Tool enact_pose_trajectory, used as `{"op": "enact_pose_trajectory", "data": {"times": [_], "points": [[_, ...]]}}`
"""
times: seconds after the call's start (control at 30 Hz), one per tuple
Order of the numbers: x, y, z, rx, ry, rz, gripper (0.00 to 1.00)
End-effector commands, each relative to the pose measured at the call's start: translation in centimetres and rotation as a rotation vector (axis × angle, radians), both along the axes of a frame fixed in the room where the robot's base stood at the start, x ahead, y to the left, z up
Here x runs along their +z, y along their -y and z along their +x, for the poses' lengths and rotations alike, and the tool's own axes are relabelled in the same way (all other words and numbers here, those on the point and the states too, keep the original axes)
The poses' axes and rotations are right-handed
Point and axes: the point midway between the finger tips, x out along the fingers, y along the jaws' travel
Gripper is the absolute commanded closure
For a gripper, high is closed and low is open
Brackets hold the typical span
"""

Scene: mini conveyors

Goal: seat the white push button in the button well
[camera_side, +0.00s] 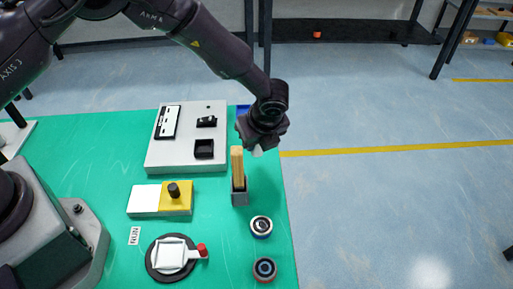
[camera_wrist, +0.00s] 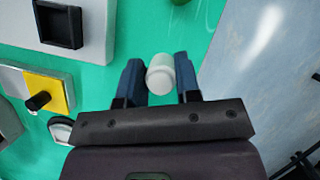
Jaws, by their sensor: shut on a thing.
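The white push button (camera_wrist: 160,74) is a short white cylinder held between the two blue fingers of my gripper (camera_wrist: 158,66) in the wrist view. In the side view, my gripper (camera_side: 258,145) is up in the air near the mat's right edge, with a bit of the white button (camera_side: 257,153) showing below it. A dark square recess (camera_side: 204,149), which looks like the button well, is on the grey panel (camera_side: 160,160), left of my gripper. The recess also shows in the wrist view (camera_wrist: 58,24), at upper left. It looks empty.
A black rocker (camera_side: 207,121) and a white strip (camera_side: 167,122) are on the panel. A yellow-and-white block with a black knob (camera_side: 174,190) and two round parts (camera_side: 261,227) lie nearer.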

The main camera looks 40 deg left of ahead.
Motion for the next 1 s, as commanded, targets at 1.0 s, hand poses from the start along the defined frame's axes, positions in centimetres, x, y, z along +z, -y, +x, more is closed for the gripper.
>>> {"op": "enact_pose_trajectory", "data": {"times": [1.0], "points": [[15.6,-8.9,-15.5,-0.014,0.000,-0.002,0.94]]}}
